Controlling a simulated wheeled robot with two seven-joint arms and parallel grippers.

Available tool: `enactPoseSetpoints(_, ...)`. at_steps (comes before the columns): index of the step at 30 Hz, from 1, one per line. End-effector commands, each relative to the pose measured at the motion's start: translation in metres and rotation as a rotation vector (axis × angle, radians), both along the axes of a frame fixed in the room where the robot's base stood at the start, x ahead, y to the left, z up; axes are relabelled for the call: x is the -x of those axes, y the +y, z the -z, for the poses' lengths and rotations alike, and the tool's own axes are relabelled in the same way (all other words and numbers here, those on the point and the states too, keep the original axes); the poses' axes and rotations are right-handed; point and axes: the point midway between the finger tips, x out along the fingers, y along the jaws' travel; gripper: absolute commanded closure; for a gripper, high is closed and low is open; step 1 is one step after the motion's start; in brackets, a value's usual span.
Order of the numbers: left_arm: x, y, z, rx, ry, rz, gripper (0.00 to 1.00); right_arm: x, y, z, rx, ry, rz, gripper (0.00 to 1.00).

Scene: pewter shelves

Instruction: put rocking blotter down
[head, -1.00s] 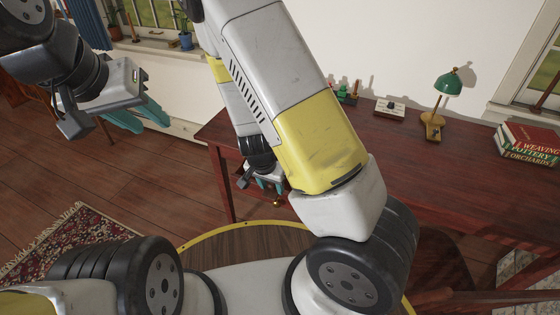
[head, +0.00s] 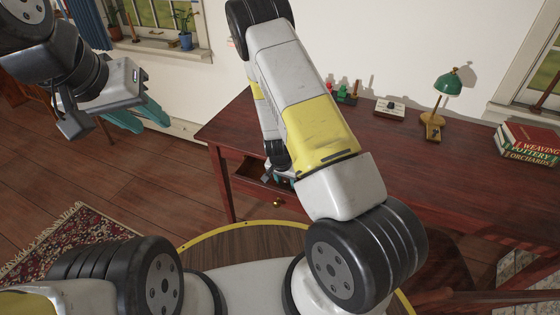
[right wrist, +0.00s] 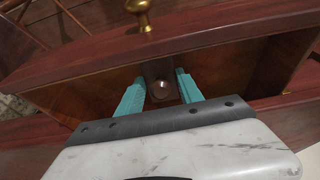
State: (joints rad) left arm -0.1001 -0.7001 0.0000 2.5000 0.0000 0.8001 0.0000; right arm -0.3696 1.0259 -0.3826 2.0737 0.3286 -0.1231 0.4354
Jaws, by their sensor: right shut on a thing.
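The rocking blotter (right wrist: 161,86) shows in the right wrist view as a dark brown piece with a round knob between my teal fingers. My right gripper (right wrist: 162,90) is shut on it, inside or just over the open desk drawer (right wrist: 215,38). Whether the blotter touches the drawer floor cannot be told. In the head view the open drawer (head: 252,182) shows below the desk top, and my right arm hides most of my right gripper (head: 285,180) and the blotter. My left gripper (head: 140,116) is open and empty over the floor at the left.
The red-brown desk (head: 400,165) carries a green lamp (head: 447,85), a small white-and-dark box (head: 390,107), small coloured items (head: 346,94) and stacked books (head: 528,143). The drawer has a brass knob (right wrist: 140,12). Much of the desk top is clear.

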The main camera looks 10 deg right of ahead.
Motion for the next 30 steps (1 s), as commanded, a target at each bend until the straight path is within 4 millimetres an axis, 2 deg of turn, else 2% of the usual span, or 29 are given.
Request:
enactPoseSetpoints(1, 0.000, 0.000, 0.000, 0.000, 0.000, 0.000, 0.64, -0.003, -0.003, 0.004, -0.014, 0.017, 0.006, 0.89)
enactPoseSetpoints(11, 0.000, 0.000, 0.000, 0.000, 0.000, 0.000, 0.64, -0.014, -0.010, 0.000, -0.169, 0.245, 0.003, 0.89)
enactPoseSetpoints(12, 0.000, 0.000, 0.000, 0.000, 0.000, 0.000, 0.64, -0.012, -0.009, 0.005, -0.172, 0.256, 0.001, 0.89)
enactPoseSetpoints(15, 0.000, 0.000, 0.000, 0.000, 0.000, 0.000, 0.64, -0.011, -0.009, 0.015, -0.168, 0.253, 0.000, 0.89)
enactPoseSetpoints(27, 0.000, 0.000, 0.000, 0.000, 0.000, 0.000, 0.64, -0.012, -0.009, 0.019, -0.167, 0.249, 0.000, 0.89)
enactPoseSetpoints(28, 0.000, 0.000, 0.000, 0.000, 0.000, 0.000, 0.64, -0.012, -0.009, 0.019, -0.167, 0.249, 0.000, 0.55)
enactPoseSetpoints(30, 0.000, 0.000, 0.000, 0.000, 0.000, 0.000, 0.64, -0.012, -0.009, 0.019, -0.168, 0.249, 0.000, 0.41)
